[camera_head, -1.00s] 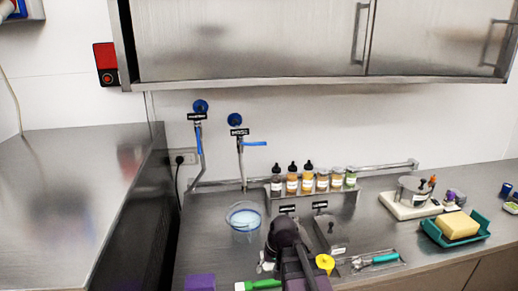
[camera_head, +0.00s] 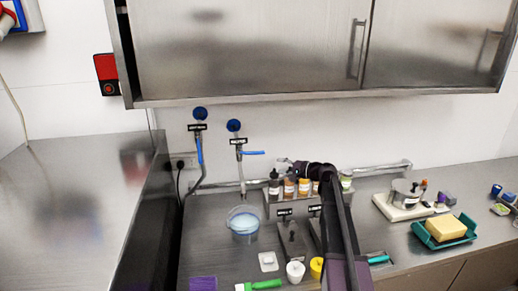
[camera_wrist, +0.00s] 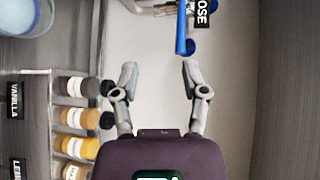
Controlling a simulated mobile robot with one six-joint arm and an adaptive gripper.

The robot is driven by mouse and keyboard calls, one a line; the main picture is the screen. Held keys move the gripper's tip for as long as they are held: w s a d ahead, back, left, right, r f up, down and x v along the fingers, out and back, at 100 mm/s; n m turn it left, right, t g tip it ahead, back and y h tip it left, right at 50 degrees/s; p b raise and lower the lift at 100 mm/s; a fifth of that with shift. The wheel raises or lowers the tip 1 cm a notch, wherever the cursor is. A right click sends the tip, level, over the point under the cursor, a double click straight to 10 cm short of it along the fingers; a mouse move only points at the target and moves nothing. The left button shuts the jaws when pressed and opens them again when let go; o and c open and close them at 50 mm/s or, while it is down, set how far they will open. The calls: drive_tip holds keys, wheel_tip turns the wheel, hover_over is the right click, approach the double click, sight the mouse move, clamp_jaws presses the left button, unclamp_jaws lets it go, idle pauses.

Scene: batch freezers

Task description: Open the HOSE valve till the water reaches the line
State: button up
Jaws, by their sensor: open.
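The HOSE valve's blue lever (camera_head: 252,153) sticks out sideways to the right from the right-hand wall tap (camera_head: 239,145). In the wrist view the lever (camera_wrist: 185,32) lies just ahead of my fingertips, beside a black label (camera_wrist: 203,12) reading "OSE". My gripper (camera_wrist: 160,72) is open and empty, apart from the lever. In the head view my gripper (camera_head: 284,163) is just right of the lever's tip. A clear bucket (camera_head: 243,222) with pale blue contents stands below this tap. I cannot make out a fill line on it.
A second tap (camera_head: 200,150) with a hanging blue lever is to the left. Several capped bottles (camera_head: 274,187) stand on a rack below my gripper. White and yellow cups (camera_head: 295,271) and a green-handled tool (camera_head: 262,285) lie in front. A steel cabinet (camera_head: 250,50) overhangs.

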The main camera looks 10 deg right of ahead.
sight(259, 153)
drive_tip(key=shift+w+d+r+m+t, duration=0.3)
drive_tip(key=shift+w+d+r, duration=0.1)
drive_tip(key=shift+d+r, duration=0.2)
drive_tip(key=shift+w+d+r+m+t, duration=0.2)
drive_tip(key=shift+w+d+r+t, duration=0.15)
drive_tip(key=shift+d+r, duration=0.15)
drive_tip(key=b+x, duration=0.1)
drive_tip(key=x, duration=1.3)
drive_tip(key=shift+s+f, duration=0.1)
clamp_jaws()
